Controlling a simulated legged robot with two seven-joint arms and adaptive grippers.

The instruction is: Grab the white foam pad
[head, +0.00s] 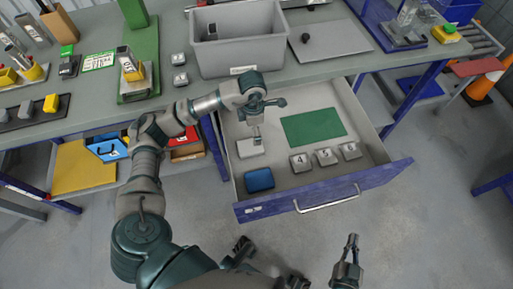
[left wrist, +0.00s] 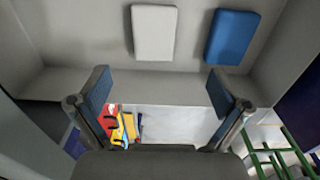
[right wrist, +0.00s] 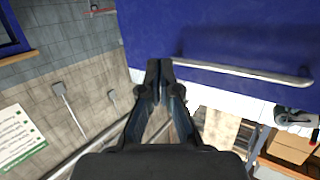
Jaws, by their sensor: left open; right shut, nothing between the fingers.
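The white foam pad (head: 247,151) lies flat in the open drawer (head: 226,128), near its left wall. It also shows in the left wrist view (left wrist: 153,33), beyond my fingers. My left gripper (head: 257,138) is over the drawer beside the pad. In the left wrist view it is open (left wrist: 160,90), with nothing between its spread fingers. My right gripper (head: 351,245) is shut and empty, in front of the drawer. In the right wrist view its fingertips (right wrist: 159,68) are together. The pad's far edge is partly covered by my left gripper in the head view.
A blue pad (head: 259,180) lies close to the white one. A green mat (head: 313,127) and several numbered blocks (head: 324,156) are further right in the drawer. The blue drawer front (head: 330,190) has a metal handle (head: 328,203). A grey bin (head: 240,50) stands on the bench above.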

